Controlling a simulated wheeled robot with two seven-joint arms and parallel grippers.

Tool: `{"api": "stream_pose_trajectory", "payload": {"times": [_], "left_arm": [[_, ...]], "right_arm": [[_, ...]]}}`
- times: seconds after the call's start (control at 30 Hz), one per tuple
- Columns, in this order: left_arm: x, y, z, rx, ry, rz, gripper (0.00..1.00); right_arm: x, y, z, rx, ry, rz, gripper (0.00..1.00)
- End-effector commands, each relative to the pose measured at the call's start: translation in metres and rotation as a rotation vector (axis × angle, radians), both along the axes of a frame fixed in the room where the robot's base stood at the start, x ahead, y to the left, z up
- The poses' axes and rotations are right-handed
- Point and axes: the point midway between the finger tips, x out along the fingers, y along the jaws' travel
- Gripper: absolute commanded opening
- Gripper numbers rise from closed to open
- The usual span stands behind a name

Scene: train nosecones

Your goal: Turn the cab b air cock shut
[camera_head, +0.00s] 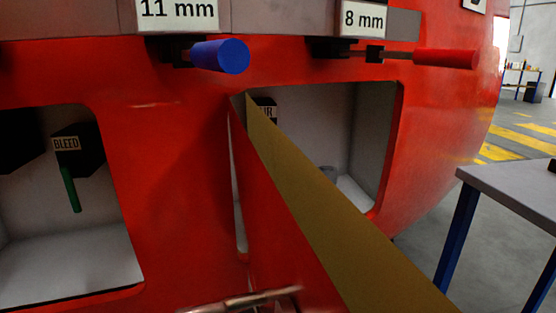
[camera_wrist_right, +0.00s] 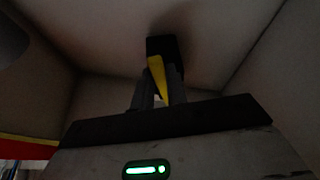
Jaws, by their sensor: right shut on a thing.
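The air cock shows in the right wrist view as a black block (camera_wrist_right: 160,47) with a yellow handle (camera_wrist_right: 157,74) against the pale compartment wall. My right gripper (camera_wrist_right: 160,84) has its fingers on either side of the yellow handle and is shut on it. In the head view the cock's label (camera_head: 266,110), partly covered, ends in "IR" inside the right compartment (camera_head: 325,110). The open hatch door (camera_head: 290,190) hides the handle and most of my right gripper there. My left gripper is not clearly in view.
The left compartment holds a BLEED cock (camera_head: 79,150) with a green handle (camera_head: 70,189) hanging down. Above are a blue handle (camera_head: 220,56) marked 11 mm and a red one (camera_head: 445,58) marked 8 mm. A grey table (camera_head: 515,185) stands at right. A blurred metal bar (camera_head: 240,301) crosses the bottom.

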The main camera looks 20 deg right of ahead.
Motion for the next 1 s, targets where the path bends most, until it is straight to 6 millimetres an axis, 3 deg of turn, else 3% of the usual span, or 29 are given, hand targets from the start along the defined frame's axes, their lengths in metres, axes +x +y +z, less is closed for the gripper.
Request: {"api": "stream_pose_trajectory", "payload": {"times": [0.3,0.83,0.87,0.93,1.0], "left_arm": [[0.0021,0.001,0.0014,0.001,0.007,0.007,0.36],[0.002,0.002,-0.0018,0.006,0.015,0.006,0.36],[0.002,0.002,-0.0018,0.006,0.014,0.006,0.36],[0.0019,0.0021,-0.0019,0.007,0.015,0.006,0.36],[0.0018,0.0023,-0.0018,0.008,0.014,0.005,0.36]], "right_arm": [[0.0025,0.0096,-0.0037,0.12,-0.024,0.002,0.0],[0.0029,0.011,-0.0039,0.145,-0.03,0.002,0.0],[0.0029,0.011,-0.0039,0.145,-0.03,0.002,0.17],[0.0029,0.0111,-0.0037,0.145,-0.031,0.002,0.36],[0.0029,0.011,-0.0031,0.144,-0.032,0.002,0.36]]}}
